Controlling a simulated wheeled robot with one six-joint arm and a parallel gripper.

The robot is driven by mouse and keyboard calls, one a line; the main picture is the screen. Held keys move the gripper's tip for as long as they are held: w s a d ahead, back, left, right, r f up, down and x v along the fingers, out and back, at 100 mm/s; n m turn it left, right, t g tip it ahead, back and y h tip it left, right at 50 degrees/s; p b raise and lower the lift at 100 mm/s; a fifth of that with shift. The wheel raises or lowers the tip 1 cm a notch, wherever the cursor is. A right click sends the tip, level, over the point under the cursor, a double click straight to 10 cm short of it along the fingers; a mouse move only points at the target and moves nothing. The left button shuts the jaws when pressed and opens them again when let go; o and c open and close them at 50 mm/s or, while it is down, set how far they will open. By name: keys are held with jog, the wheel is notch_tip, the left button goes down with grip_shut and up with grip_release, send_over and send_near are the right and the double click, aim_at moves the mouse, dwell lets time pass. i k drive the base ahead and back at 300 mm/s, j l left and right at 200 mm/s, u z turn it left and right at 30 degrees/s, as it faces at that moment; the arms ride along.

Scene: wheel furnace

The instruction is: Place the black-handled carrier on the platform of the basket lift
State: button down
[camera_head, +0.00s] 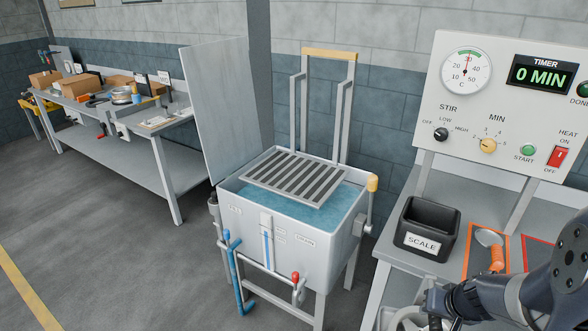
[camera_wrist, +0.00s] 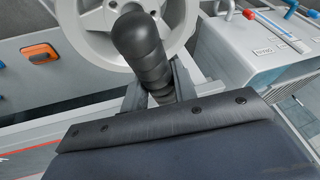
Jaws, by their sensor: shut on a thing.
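My gripper (camera_wrist: 152,88) is shut on the black handle (camera_wrist: 138,42) of the carrier, with one finger on each side of the handle. A silver spoked wheel (camera_wrist: 92,48) shows around and behind the handle. In the head view, my gripper (camera_head: 438,303) is at the lower right, in front of the bench, and partly hides the wheel (camera_head: 402,318) at the bottom edge. The basket lift has an empty slatted platform (camera_head: 295,177) at the top of a tank, with an upright frame (camera_head: 329,54) behind it. Whether the wheel touches anything below is hidden.
The tank (camera_head: 290,232) holds blue liquid, and its lid (camera_head: 219,105) stands open at the left. A yellow-tipped lever (camera_head: 372,183) sticks up at its right corner. A black scale bin (camera_head: 428,226) and control panel (camera_head: 505,105) are at the right.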

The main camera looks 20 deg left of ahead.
aim_at(288, 180)
jog(key=i+j, duration=0.1)
jog(key=j, duration=0.3)
jog(key=i+j+u, duration=0.1)
jog(key=j, duration=0.3)
jog(key=i+j+u, duration=0.1)
jog(key=j, duration=0.3)
jog(key=i+j, duration=0.15)
jog(key=j, duration=0.25)
jog(key=i+j+u, duration=0.1)
jog(key=j, duration=0.3)
jog(key=i+j, duration=0.15)
jog(key=j, duration=0.25)
jog(key=u, duration=0.05)
